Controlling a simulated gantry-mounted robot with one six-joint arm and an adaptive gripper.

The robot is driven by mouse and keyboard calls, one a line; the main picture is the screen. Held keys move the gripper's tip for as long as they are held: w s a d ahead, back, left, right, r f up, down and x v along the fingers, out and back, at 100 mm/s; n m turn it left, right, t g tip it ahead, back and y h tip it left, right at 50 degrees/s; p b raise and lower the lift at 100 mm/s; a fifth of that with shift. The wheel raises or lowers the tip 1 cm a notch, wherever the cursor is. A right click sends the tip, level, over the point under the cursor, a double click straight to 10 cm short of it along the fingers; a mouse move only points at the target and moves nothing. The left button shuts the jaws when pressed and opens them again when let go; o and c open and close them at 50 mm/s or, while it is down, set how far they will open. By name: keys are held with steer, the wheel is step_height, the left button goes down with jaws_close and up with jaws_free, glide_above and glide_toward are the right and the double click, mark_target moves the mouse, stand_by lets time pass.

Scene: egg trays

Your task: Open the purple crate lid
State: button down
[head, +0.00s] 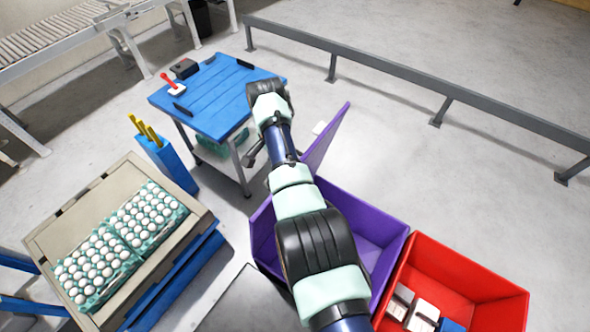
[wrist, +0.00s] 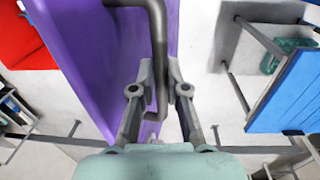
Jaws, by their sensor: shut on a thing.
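The purple crate (head: 393,262) stands in the lower middle of the head view, partly hidden behind my arm. Its purple lid (head: 328,138) is raised steeply at the far side, and part of the crate's inside shows. In the wrist view, my gripper (wrist: 160,75) is shut on a grey bent bar handle (wrist: 158,32) beside the purple lid panel (wrist: 95,50). The fingers lie on either side of the bar. My arm hides the handle in the head view.
A red crate (head: 512,308) with several small boxes stands right of the purple one. A blue-topped table (head: 215,95) is beyond at upper left. A tray table (head: 85,210) with several eggs is at left. A grey rail (head: 400,78) crosses the back; floor at right is clear.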

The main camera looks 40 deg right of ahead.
steer(key=shift+w+a+f, duration=0.3)
steer(key=shift+a, duration=0.05)
